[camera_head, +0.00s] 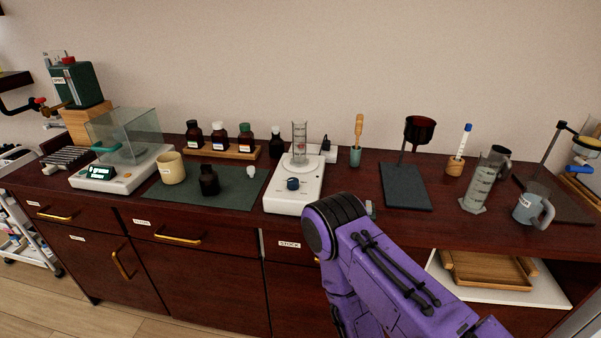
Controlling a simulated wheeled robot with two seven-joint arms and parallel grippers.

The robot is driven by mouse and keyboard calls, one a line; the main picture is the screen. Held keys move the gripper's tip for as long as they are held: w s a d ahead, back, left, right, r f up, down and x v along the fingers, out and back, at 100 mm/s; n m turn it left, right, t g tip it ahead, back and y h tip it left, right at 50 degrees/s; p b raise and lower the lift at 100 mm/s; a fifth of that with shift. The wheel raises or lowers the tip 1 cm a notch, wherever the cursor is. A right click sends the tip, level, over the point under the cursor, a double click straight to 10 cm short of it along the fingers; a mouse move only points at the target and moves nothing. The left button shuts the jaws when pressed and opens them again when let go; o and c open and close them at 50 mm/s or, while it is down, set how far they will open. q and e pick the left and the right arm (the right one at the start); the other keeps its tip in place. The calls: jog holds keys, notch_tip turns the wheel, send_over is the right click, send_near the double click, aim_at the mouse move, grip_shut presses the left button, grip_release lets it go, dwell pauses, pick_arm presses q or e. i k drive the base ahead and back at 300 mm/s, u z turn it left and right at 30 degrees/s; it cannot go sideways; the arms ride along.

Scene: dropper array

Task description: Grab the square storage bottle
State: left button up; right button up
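A dark green, box-shaped bottle (76,84) with a red cap and a white label stands at the far left back on a wooden block (87,122). It is the only clearly square-sided bottle I see. A brass tap with a red part sits at its lower left. Nothing of mine is near it. A purple arm of mine comes in from the lower right and bends at the counter's front edge. Its gripper does not show. My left arm and gripper are out of view.
A beige mug (171,168), brown bottles on a wooden tray (219,150) and a white stirrer (294,194) stand farther right. Drawers lie below the counter.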

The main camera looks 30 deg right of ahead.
aim_at(209, 182)
jog(key=z, duration=0.75)
jog(key=i, duration=0.45)
